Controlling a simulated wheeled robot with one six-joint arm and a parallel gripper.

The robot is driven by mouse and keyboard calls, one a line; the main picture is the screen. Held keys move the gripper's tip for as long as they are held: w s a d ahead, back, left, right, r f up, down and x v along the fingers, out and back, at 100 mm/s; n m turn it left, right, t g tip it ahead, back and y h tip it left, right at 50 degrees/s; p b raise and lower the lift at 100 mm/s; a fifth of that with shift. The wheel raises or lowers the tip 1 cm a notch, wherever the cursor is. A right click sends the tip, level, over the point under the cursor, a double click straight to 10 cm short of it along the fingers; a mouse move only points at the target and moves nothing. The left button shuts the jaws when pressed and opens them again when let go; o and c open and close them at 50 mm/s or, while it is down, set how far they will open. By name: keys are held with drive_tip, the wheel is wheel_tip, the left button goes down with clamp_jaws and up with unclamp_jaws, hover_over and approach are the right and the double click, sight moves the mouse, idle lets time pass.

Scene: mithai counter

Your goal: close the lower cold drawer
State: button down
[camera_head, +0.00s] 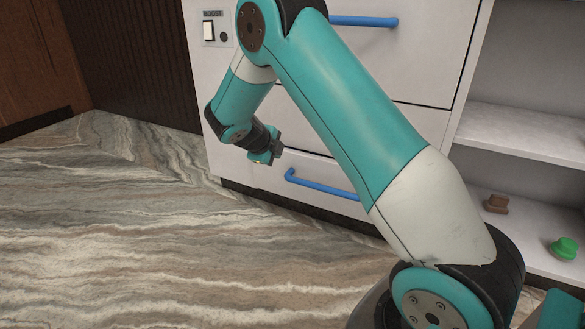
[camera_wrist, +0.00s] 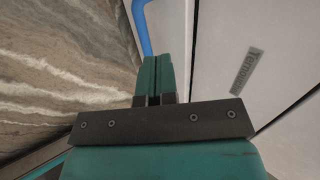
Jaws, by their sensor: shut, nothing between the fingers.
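The lower cold drawer (camera_head: 262,177) is the bottom white front of the cabinet in the head view. Its blue bar handle (camera_head: 320,186) shows in part, with the right end behind my arm. The front looks flush or nearly flush with the cabinet; a small gap cannot be told. My gripper (camera_head: 278,150) is close to the drawer's upper edge, left of and above the handle; contact cannot be told. In the wrist view my gripper (camera_wrist: 153,79) is shut and empty, with a blue handle (camera_wrist: 142,28) beyond the fingertips and a white panel to the right.
An upper drawer with a blue handle (camera_head: 365,21) is above. A switch labelled BOOST (camera_head: 208,31) is at the cabinet's top left. Open shelves at the right hold a brown object (camera_head: 496,203) and a green object (camera_head: 564,248). The marbled floor (camera_head: 120,230) at left is clear.

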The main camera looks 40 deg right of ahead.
sight(299, 152)
drive_tip(key=shift+m, duration=0.4)
drive_tip(key=b+x, duration=0.2)
drive_tip(key=x, duration=0.2)
drive_tip(key=b+x, duration=0.3)
drive_tip(key=x, duration=0.1)
drive_tip(key=d+r+b+x, duration=0.1)
drive_tip(key=b+x, duration=0.2)
drive_tip(key=x, duration=0.1)
drive_tip(key=shift+w+d+f, duration=0.1)
drive_tip(key=shift+d+f, duration=0.1)
drive_tip(key=shift+d, duration=0.15)
drive_tip(key=shift+w+d+r+b, duration=0.15)
drive_tip(key=shift+d+b, duration=0.05)
drive_tip(key=shift+d, duration=0.2)
drive_tip(key=shift+w+d+r+b, duration=0.1)
drive_tip(key=shift+w+d+b, duration=0.05)
drive_tip(key=shift+d, duration=0.2)
drive_tip(key=shift+w+d+r+p, duration=0.1)
drive_tip(key=shift+w+d+p, duration=0.25)
drive_tip(key=shift+d, duration=0.4)
drive_tip(key=shift+w+d+p, duration=0.25)
drive_tip(key=shift+w+d, duration=0.05)
drive_tip(key=shift+d, duration=0.5)
drive_tip(key=shift+s, duration=0.1)
